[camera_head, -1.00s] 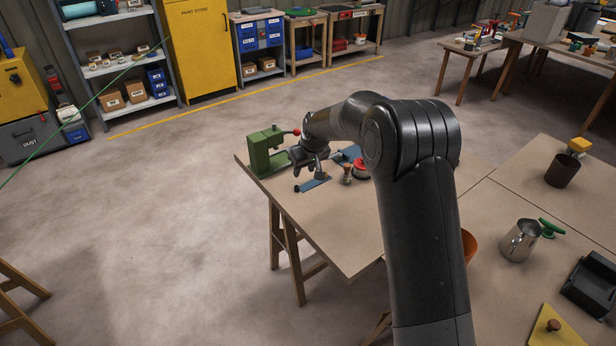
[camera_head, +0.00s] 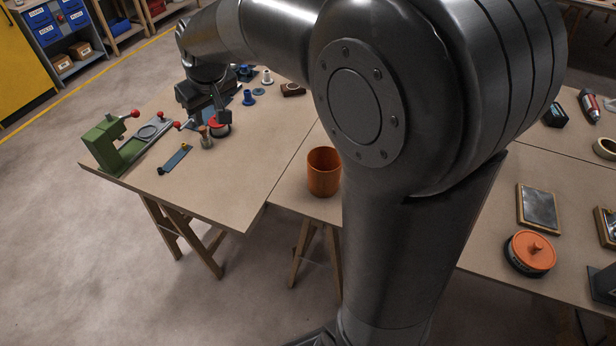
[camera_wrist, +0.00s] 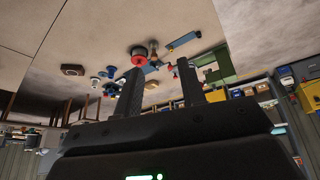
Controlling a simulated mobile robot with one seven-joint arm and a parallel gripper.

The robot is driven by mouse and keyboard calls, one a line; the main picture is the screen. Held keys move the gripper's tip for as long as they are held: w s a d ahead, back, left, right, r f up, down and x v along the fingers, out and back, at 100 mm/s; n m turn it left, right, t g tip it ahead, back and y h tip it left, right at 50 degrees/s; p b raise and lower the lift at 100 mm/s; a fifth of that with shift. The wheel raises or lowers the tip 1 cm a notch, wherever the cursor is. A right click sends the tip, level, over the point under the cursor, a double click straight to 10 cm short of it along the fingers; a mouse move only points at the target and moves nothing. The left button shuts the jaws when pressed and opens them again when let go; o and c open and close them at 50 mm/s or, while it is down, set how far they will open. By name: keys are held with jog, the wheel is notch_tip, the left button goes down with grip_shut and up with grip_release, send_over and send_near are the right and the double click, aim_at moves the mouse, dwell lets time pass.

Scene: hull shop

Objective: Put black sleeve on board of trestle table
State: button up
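My gripper (camera_head: 217,112) is over the left trestle table, just above and behind a red-topped round thing (camera_head: 219,129). In the wrist view its two fingers (camera_wrist: 158,88) are apart with nothing visible between them, so it is open and empty. The pale brown board (camera_head: 222,185) of the trestle table is bare along its front; it also shows in the wrist view (camera_wrist: 95,40). I cannot make out a black sleeve for certain in either view; my arm hides part of the tables.
A green press (camera_head: 108,147), a blue strip (camera_head: 174,158), a brass-coloured piece (camera_head: 206,139) and a blue spool (camera_head: 248,97) stand near my gripper. An orange cup (camera_head: 324,172) stands nearer. An orange-lidded round container (camera_head: 530,251) and a framed plate (camera_head: 538,207) lie at right.

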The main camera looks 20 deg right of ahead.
jog(key=s+d+m, duration=0.1)
jog(key=s+d, duration=0.3)
jog(key=s, duration=0.5)
jog(key=s+d+m+h, duration=0.1)
jog(key=s+d, duration=0.3)
jog(key=s, duration=0.5)
jog(key=s+d+m, duration=0.2)
jog(key=s+d, duration=0.2)
jog(key=s, duration=0.4)
jog(key=shift+s+r+m+t, duration=0.3)
jog(key=shift+s+r+t, duration=0.1)
jog(key=shift+o, duration=0.4)
